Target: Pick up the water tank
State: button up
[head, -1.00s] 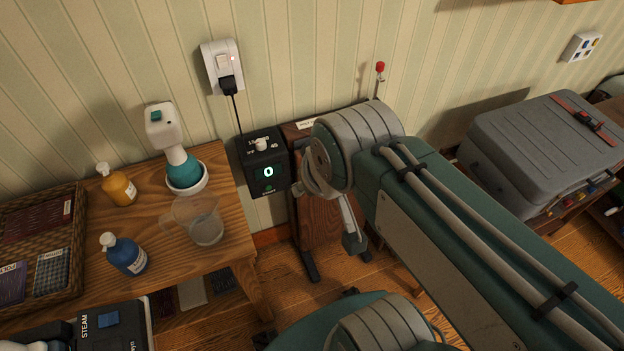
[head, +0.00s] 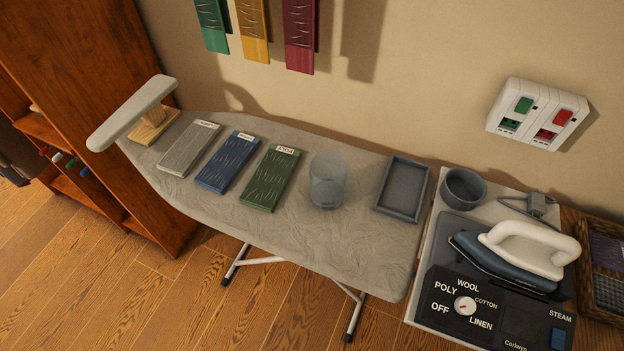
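A translucent grey cylinder (head: 327,182), which looks like the water tank, stands upright on the grey ironing board (head: 330,250). It is between a green labelled board (head: 271,180) and a shallow grey tray (head: 402,188), apart from both. My gripper and arm are not in view.
Blue (head: 227,162) and grey (head: 189,148) boards lie left of the green one. A sleeve board (head: 133,112) stands at the far left end. At right are an iron (head: 505,258), its dial panel (head: 440,308) and a dark round cup (head: 463,187). The board's front is clear.

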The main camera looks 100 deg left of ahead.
aim_at(325, 195)
jog(key=u, duration=0.5)
jog(key=k+u, duration=0.1)
jog(key=u, duration=0.4)
jog(key=j+u, duration=0.1)
jog(key=u, duration=0.4)
jog(key=k+j+u, duration=0.1)
jog(key=u, duration=0.85)
jog(key=j+u, duration=0.15)
jog(key=u, duration=0.35)
